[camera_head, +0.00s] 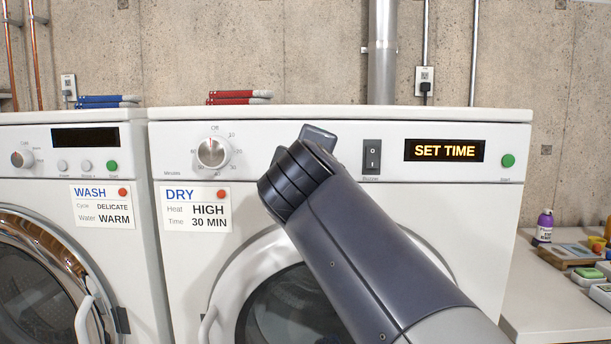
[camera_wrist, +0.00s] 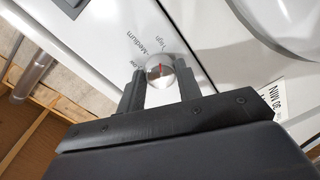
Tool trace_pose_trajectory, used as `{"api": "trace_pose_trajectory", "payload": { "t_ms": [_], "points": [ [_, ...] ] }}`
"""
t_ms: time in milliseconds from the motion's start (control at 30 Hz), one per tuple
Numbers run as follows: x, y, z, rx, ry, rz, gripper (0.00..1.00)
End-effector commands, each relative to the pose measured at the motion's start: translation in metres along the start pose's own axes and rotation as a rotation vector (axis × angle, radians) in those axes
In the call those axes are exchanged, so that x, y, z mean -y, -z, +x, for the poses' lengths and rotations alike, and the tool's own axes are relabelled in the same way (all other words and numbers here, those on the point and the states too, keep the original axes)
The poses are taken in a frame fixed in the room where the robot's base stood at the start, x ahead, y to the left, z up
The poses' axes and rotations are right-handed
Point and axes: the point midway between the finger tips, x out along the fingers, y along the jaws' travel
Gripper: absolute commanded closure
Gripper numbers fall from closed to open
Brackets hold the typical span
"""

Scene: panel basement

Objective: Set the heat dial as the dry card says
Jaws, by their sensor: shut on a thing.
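The DRY card (camera_head: 196,209) on the right machine reads Heat HIGH, Time 30 MIN. The heat dial (camera_wrist: 166,80) is a small round silver knob with a red mark, with Low, Medium and High printed around it. In the wrist view my gripper (camera_wrist: 160,76) has a dark finger on each side of the knob and is shut on it. The red mark points up toward the printed labels, on the Medium to High side; I cannot tell its exact setting. In the head view my arm hides the heat dial and the fingertips.
The timer dial (camera_head: 213,152) has its mark at Off. The display (camera_head: 444,150) reads SET TIME. A buzzer switch (camera_head: 371,156) and green start button (camera_head: 508,160) sit right of my arm. The washer with its WASH card (camera_head: 103,205) stands left. A side table (camera_head: 555,310) holds small items.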

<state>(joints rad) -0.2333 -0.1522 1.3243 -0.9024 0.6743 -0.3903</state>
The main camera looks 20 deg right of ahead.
Motion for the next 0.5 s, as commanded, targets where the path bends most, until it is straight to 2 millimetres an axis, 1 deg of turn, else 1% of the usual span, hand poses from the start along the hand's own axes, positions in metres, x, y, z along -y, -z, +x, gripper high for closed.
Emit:
{"api": "trace_pose_trajectory", "payload": {
  "t_ms": [33, 200, 500],
  "points": [
    [0.0044, -0.0018, 0.0006, 0.000, 0.002, 0.033, 0.90],
    [0.0037, -0.0016, 0.0005, -0.007, 0.000, 0.132, 0.90],
    [0.0025, -0.0012, 0.0005, -0.012, 0.000, 0.221, 0.90]
  ]
}}
